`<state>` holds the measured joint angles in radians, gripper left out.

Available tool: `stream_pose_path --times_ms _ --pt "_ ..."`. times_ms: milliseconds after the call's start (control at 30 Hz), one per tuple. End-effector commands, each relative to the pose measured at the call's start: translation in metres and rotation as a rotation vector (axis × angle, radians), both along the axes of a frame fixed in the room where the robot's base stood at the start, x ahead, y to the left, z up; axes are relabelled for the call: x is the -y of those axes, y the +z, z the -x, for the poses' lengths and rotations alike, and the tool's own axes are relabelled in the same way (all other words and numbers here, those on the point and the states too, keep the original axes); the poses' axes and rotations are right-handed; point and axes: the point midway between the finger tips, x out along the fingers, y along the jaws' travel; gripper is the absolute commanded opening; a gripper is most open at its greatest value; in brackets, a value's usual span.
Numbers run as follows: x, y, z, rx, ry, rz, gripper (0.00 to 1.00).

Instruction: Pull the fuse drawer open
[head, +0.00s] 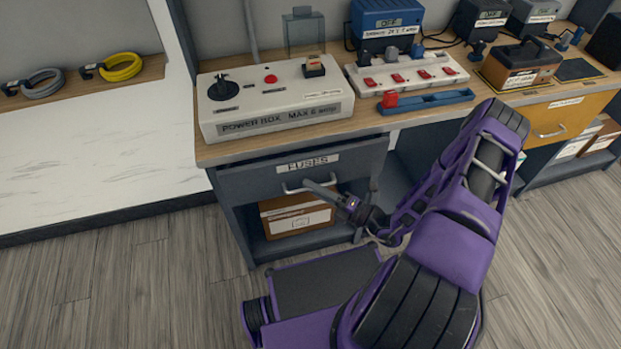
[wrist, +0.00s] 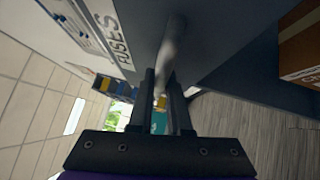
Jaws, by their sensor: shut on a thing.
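The fuse drawer (head: 260,179) is a dark grey drawer under the left part of the wooden bench, with a white FUSES label (head: 313,163). Its front looks flush or nearly flush with the cabinet; I cannot tell exactly. Its pale bar handle (head: 291,190) runs across the front below the label. My gripper (head: 322,190) is at the right part of this handle, shut on it. In the wrist view the handle (wrist: 174,50) runs between my fingers (wrist: 166,90), and the FUSES label (wrist: 121,42) is beside it. The fingers hide part of the handle.
A cardboard box (head: 297,217) stands on the shelf below the drawer. A power box (head: 275,100) and a strip with red switches (head: 408,72) stand on the bench (head: 204,152). An orange drawer (head: 563,121) is at the right. Floor in front of the cabinet is clear at left.

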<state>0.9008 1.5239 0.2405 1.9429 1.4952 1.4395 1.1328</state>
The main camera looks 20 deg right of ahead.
Motion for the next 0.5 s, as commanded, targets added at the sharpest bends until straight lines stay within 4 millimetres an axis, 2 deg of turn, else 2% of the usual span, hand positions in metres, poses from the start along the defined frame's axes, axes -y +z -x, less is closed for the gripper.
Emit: stream_pose_path --times_ms 500 --pt "0.0 0.0 0.133 -0.004 -0.004 -0.004 0.0"
